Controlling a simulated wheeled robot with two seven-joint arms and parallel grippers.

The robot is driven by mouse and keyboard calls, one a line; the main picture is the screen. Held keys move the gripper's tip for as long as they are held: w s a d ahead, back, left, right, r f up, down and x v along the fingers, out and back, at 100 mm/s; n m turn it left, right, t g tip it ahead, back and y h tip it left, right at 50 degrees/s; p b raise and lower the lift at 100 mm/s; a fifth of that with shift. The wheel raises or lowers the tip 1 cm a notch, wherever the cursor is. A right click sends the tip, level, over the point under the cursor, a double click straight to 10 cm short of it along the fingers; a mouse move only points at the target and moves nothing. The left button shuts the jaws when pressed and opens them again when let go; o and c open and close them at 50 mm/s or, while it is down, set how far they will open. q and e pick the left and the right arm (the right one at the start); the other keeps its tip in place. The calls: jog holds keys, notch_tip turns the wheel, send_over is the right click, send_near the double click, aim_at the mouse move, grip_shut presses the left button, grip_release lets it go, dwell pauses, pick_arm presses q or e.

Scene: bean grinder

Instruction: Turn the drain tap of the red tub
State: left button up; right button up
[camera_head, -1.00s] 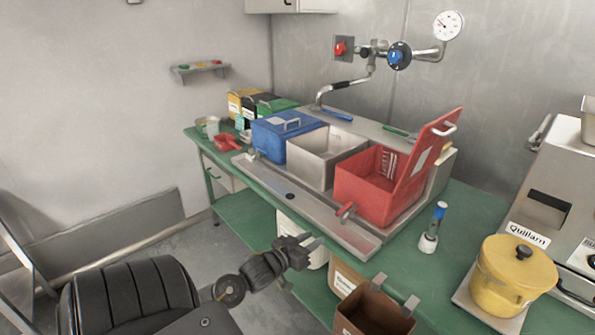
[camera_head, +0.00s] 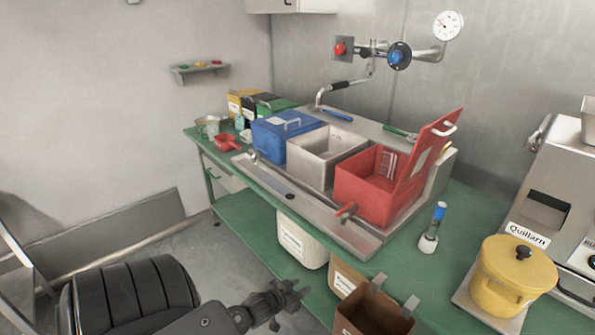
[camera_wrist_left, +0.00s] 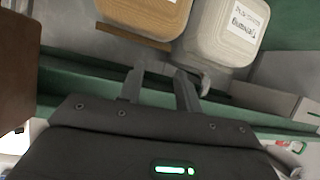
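The red tub (camera_head: 362,194) stands at the right end of the metal sink tray, with its red lid (camera_head: 428,155) raised. Its drain tap (camera_head: 346,211) has a red handle and sticks out low at the tub's front left corner. My left gripper (camera_head: 294,289) is below and left of the tap, lower than the bench edge, and apart from it. In the left wrist view its two fingers (camera_wrist_left: 160,78) are spread with nothing between them. The tap cannot be made out in that view. My right gripper is not in view.
A pale tub (camera_head: 323,159) and a blue lidded tub (camera_head: 280,133) stand left of the red one. A whitish bin (camera_head: 301,243) and a brown open box (camera_head: 372,312) sit below the green bench. A yellow pot (camera_head: 512,278) stands at the right.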

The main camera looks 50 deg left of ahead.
pick_arm(q)
jog(key=shift+s+d+f, duration=0.1)
jog(key=shift+s+f, duration=0.15)
jog(key=shift+f, duration=0.4)
jog(key=shift+c, duration=0.2)
